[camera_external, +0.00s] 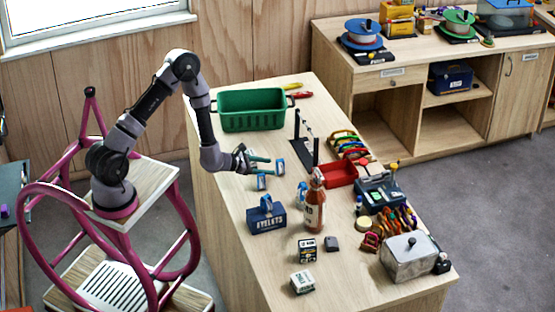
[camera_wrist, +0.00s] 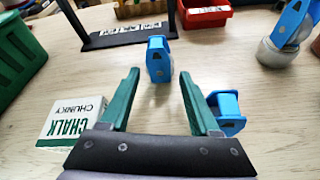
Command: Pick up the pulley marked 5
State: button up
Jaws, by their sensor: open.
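My gripper (camera_external: 266,164) is low over the bench with its green fingers apart. In the wrist view my gripper (camera_wrist: 159,75) is open and empty. A blue pulley (camera_wrist: 158,56) with a grey wheel lies ahead, in line with the gap between the fingertips; it also shows in the external view (camera_external: 280,166). A second blue pulley (camera_wrist: 228,108) is beside the right finger, partly hidden by it; the external view shows it too (camera_external: 261,183). A third blue pulley (camera_wrist: 290,30) stands at upper right. I cannot read a number on any pulley.
A white and green chalk box (camera_wrist: 72,120) sits close to the left finger. A green crate (camera_external: 252,118) stands behind it. A black rack (camera_external: 302,153) and a red bin (camera_external: 339,174) are farther off. An orange bottle (camera_external: 314,208) and a blue eyelets box (camera_external: 267,219) stand nearer.

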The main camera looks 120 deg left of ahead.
aim_at(277, 168)
jog(key=x, duration=0.5)
grip_shut()
